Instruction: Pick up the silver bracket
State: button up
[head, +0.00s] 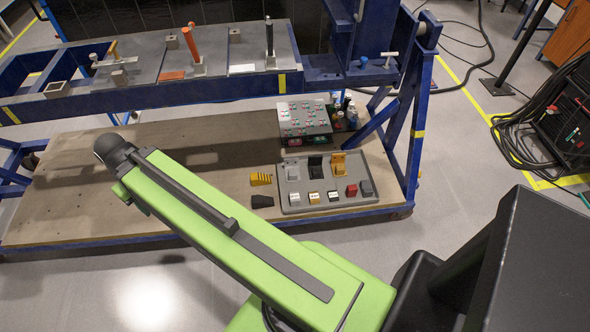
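A silver bracket (293,169) stands at the back left of a grey tray (303,185) on the low wooden shelf. A black bracket (315,165) stands to its right, and a yellow-orange bracket (338,164) is right of that. My green arm crosses the lower middle of the head view, left of and in front of the tray. It does not cover the silver bracket. My gripper is not visible in the head view, so its state does not show.
Small blocks, including a red one (351,190), line the tray's front. A yellow-black piece (261,179) and a black piece (262,201) lie left of it. A box with buttons (304,117) stands behind. The blue frame's leg (414,140) rises at right. The shelf's left is clear.

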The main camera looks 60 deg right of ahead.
aim_at(293, 175)
jog(key=z, duration=0.25)
jog(key=i, duration=0.9)
jog(key=u, duration=0.35)
